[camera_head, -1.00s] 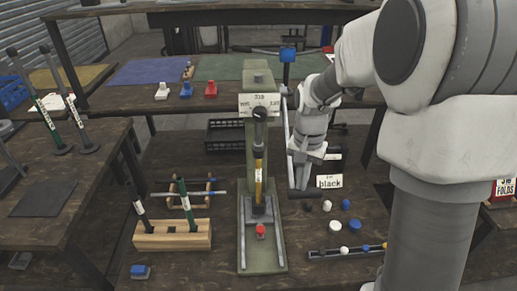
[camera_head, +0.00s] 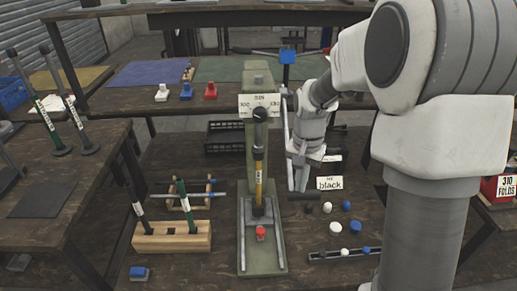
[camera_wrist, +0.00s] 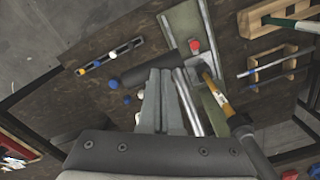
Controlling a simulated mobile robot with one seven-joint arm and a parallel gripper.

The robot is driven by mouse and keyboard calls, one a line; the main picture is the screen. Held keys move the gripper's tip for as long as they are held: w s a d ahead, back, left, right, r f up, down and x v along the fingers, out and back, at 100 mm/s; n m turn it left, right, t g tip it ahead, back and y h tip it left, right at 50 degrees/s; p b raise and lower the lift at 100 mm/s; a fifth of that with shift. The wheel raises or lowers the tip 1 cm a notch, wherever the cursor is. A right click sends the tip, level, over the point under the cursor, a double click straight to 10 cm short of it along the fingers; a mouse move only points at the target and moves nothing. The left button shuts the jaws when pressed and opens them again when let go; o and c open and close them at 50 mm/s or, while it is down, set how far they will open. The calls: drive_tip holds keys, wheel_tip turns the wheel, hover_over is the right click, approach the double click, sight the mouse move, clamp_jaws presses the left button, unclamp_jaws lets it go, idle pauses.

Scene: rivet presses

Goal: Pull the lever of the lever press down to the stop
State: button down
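The lever press (camera_head: 255,95) stands mid-table, with a green column and base. A tool with a yellow band and black top (camera_head: 258,170) stands upright in it; it also shows in the wrist view (camera_wrist: 222,104). The press's lever, a silver rod (camera_wrist: 187,104), hangs steeply down on the right side and ends in a black crosswise grip (camera_head: 304,196). My gripper (camera_head: 299,188) is at that grip. In the wrist view, my two fingers (camera_wrist: 163,75) are close together, their tips at the black grip (camera_wrist: 150,68), which lies across them rather than between them. Contact is hard to judge.
A "black" sign (camera_head: 329,183) stands right of the grip, with several white, blue and dark knobs in front. A rail (camera_head: 338,254) lies nearer. A wooden block (camera_head: 172,236) with upright tools is on the left. A red piece (camera_head: 261,232) sits on the press base.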

drive_tip(key=shift+w+f, duration=0.1)
drive_tip(key=shift+f, duration=0.05)
drive_tip(key=s+r+p, duration=0.3)
drive_tip(key=r+p, duration=0.3)
drive_tip(key=r, duration=0.3)
drive_tip(key=s+r+p, duration=0.3)
drive_tip(key=r+p, duration=0.4)
drive_tip(key=r, duration=0.1)
drive_tip(key=w+r+p, duration=0.2)
drive_tip(key=r+p, duration=0.5)
drive_tip(key=r, duration=0.1)
drive_tip(key=w+r+p, duration=0.3)
drive_tip(key=r+p, duration=0.4)
drive_tip(key=r, duration=0.2)
drive_tip(key=shift+p, duration=0.4)
idle(0.4)
wheel_tip(320, 180, up, 5)
drive_tip(key=p, duration=0.3)
drive_tip(key=shift+w+p, duration=0.1)
drive_tip(key=shift+p, duration=0.3)
idle(0.7)
